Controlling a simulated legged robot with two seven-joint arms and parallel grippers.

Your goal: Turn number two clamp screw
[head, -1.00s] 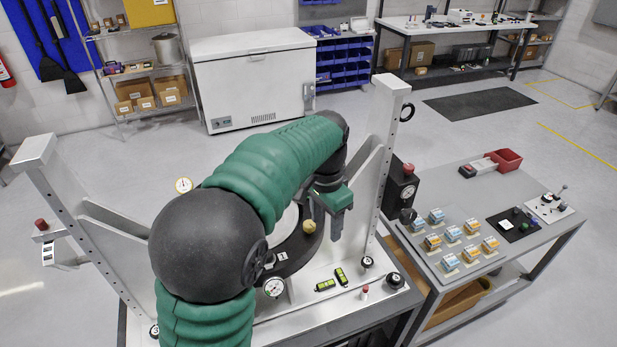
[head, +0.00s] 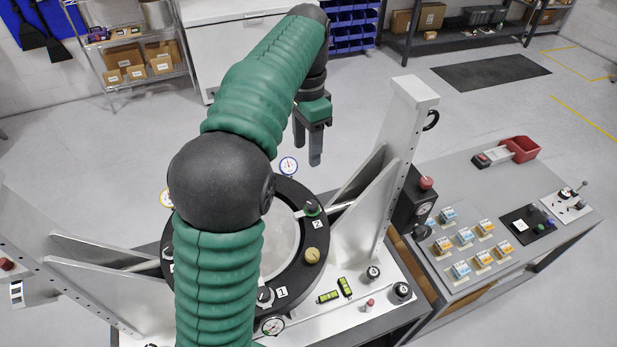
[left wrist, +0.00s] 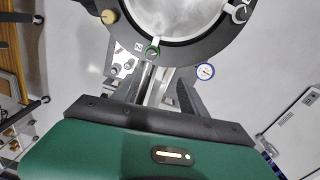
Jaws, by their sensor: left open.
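The round mirror (head: 283,243) lies inside the ring, partly hidden by my left arm. My right gripper is not in view.
A tall bracketed post (head: 408,120) stands right of the ring. A blue-rimmed dial gauge (head: 288,166) is just behind the ring. A yellow knob (head: 312,255) and number one screw (head: 265,295) sit on it. A side table (head: 470,188) holds small boxes.

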